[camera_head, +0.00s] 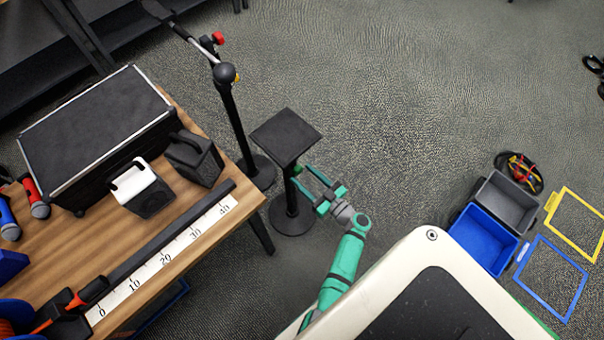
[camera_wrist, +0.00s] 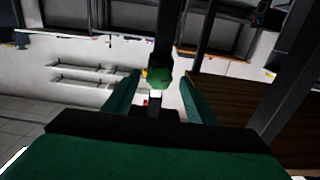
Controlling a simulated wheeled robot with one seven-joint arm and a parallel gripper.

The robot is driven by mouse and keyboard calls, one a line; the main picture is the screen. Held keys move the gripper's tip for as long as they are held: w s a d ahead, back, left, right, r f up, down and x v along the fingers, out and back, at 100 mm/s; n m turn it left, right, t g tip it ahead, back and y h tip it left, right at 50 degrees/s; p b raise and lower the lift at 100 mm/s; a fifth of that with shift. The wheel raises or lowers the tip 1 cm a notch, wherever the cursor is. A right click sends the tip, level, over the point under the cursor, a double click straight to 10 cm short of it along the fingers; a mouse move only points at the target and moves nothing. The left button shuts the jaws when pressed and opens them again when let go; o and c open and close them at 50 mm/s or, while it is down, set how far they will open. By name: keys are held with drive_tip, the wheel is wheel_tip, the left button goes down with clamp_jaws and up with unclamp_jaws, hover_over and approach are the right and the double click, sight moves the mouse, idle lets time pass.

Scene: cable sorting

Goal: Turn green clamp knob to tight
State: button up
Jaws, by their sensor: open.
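The green clamp knob (camera_head: 297,170) sits on the post of a small black stand (camera_head: 286,137) with a square top and a round base. In the wrist view the green knob (camera_wrist: 159,78) shows on the dark post, between the two green fingers. My gripper (camera_head: 314,182) is open, its fingers pointing toward the post just below the square top. In the wrist view the fingers of my gripper (camera_wrist: 157,88) stand apart on either side of the knob, with no contact visible. In the head view the square top partly hides the knob.
A wooden table (camera_head: 205,225) at left carries a black case (camera_head: 95,135), small black boxes and a ruler strip (camera_head: 165,258). A microphone stand (camera_head: 234,115) stands just left of the black stand. Blue (camera_head: 484,240) and grey bins lie at right.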

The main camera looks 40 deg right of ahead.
drive_tip(key=shift+w, duration=0.9)
drive_tip(key=c, duration=1)
drive_tip(key=shift+c, duration=0.2)
drive_tip(key=shift+m, duration=0.4)
drive_tip(key=shift+s+a+m, duration=0.1)
drive_tip(key=shift+m, duration=9.5)
